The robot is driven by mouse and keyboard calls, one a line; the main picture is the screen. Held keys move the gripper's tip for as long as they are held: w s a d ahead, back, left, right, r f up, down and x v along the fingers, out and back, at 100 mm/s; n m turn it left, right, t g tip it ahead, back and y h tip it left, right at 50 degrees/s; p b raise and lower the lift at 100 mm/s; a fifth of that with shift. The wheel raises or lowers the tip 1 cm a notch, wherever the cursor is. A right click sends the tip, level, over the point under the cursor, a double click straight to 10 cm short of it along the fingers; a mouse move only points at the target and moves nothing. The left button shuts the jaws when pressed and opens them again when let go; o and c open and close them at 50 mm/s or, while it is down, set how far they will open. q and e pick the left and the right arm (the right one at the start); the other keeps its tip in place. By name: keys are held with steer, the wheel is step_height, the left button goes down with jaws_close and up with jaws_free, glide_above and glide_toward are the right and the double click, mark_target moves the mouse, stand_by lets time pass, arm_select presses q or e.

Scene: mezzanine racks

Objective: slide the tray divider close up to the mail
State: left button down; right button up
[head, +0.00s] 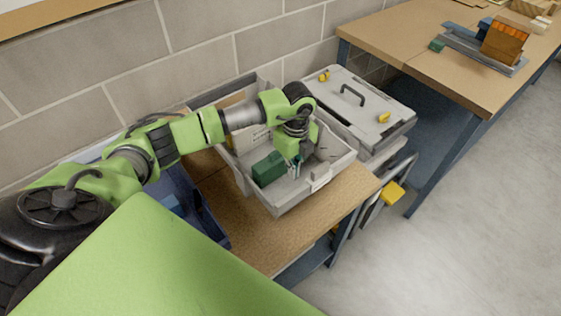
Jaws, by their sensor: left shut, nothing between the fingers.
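A pale grey tray (283,203) stands on a wooden bench, with a dark green block (268,168) inside it. White and brownish upright pieces (254,137) that look like mail stand toward the tray's back left, partly hidden by my left arm. My left gripper (296,168) points down into the tray, just right of the green block. Its fingers are shut and empty. Whether it touches the block I cannot tell. No separate divider can be told for sure; the green block may be part of it. My right gripper is not in view.
A grey lidded case (360,105) with yellow latches stands close behind the tray at right. A blue bin (205,222) lies at left. A second wooden bench (440,70) holds an orange block (503,42). The block wall (190,55) is close behind.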

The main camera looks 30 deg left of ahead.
mark_target(282, 158)
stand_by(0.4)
arm_select(q)
steer(key=shift+a, duration=0.1)
steer(key=shift+w+a, duration=0.1)
steer(key=shift+a, duration=0.05)
steer(key=shift+w+a+b, duration=0.3)
steer(key=shift+a, duration=0.5)
steer(key=shift+w+a+b, duration=0.25)
steer(key=shift+a+b, duration=0.05)
steer(key=shift+a, duration=0.45)
steer(key=shift+w+a+b, duration=0.3)
steer(key=shift+a, duration=0.5)
steer(key=shift+w+a+b, duration=0.3)
steer(key=shift+a, duration=0.5)
steer(key=shift+w+a+b, duration=0.25)
steer(key=shift+a+b, duration=0.05)
steer(key=shift+a, duration=0.5)
steer(key=shift+w+a, duration=0.1)
steer(key=shift+a, duration=0.3)
steer(key=shift+w+a+b, duration=0.25)
steer(key=shift+a+b, duration=0.1)
steer(key=shift+a, duration=0.35)
